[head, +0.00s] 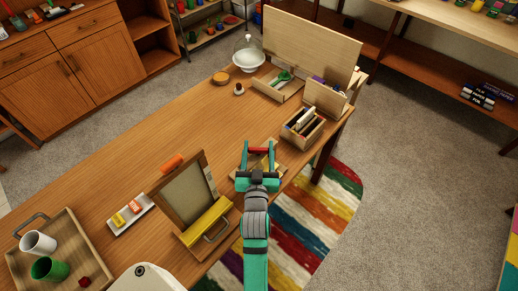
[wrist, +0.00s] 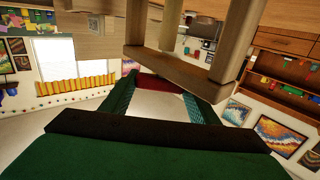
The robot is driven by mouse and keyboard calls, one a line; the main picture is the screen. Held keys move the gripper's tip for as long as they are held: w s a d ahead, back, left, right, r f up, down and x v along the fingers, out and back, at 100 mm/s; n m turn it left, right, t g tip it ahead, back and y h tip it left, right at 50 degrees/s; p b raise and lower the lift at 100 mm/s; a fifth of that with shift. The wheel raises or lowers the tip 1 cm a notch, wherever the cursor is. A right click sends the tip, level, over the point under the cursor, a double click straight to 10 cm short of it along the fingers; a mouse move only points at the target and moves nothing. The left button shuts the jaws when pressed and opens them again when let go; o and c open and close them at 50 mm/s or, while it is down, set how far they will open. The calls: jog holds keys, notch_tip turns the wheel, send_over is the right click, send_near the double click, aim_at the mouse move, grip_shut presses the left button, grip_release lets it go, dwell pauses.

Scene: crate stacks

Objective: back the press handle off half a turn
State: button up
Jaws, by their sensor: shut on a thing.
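The press handle (head: 260,150) is a short dark red bar near the table's right edge in the head view. My gripper (head: 259,149) has its teal fingers at the bar's two ends and is shut on it. The bar also shows between the fingertips in the wrist view (wrist: 161,83). Part of a wooden base (head: 239,172) shows under my gripper; the rest of the press is mostly hidden by my arm. In the wrist view a pale wooden frame (wrist: 180,72) stands close above the fingers.
A wooden box of sticks (head: 302,140) stands just right of my gripper. A framed screen (head: 187,190) with a yellow bar (head: 207,222) lies to the left. A tray with cups (head: 68,232) is at the lower left. The table's middle is mostly clear.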

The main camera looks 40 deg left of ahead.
jog(key=shift+n+g+y, duration=0.4)
jog(key=shift+y, duration=0.1)
jog(key=shift+s+n+g+y, duration=0.1)
jog(key=shift+n+g+y, duration=1)
jog(key=shift+g+y, duration=0.1)
jog(key=shift+w+d+r+n+g+y, duration=0.1)
jog(key=shift+w+n+g+y, duration=0.1)
jog(key=shift+n+g+y, duration=1)
jog(key=shift+w+d+n+g+y, duration=0.15)
jog(key=shift+n+g+y, duration=0.25)
jog(key=shift+n+g, duration=0.9)
jog(key=n+g, duration=0.1)
jog(key=g, duration=0.1)
jog(key=n+g, duration=0.1)
jog(key=g, duration=0.2)
jog(key=shift+a+y, duration=0.1)
jog(key=shift+y, duration=0.3)
jog(key=g, duration=0.1)
jog(key=n+g, duration=0.2)
jog(key=g, duration=0.1)
jog(key=shift+s+a, duration=0.1)
jog(key=shift+s, duration=0.15)
jog(key=shift+s+f+n+g+h, duration=0.1)
jog(key=shift+f+n+g+h, duration=0.15)
jog(key=shift+n+g, duration=0.7)
jog(key=shift+g, duration=0.25)
jog(key=o, duration=0.9)
jog(key=shift+o, duration=0.7)
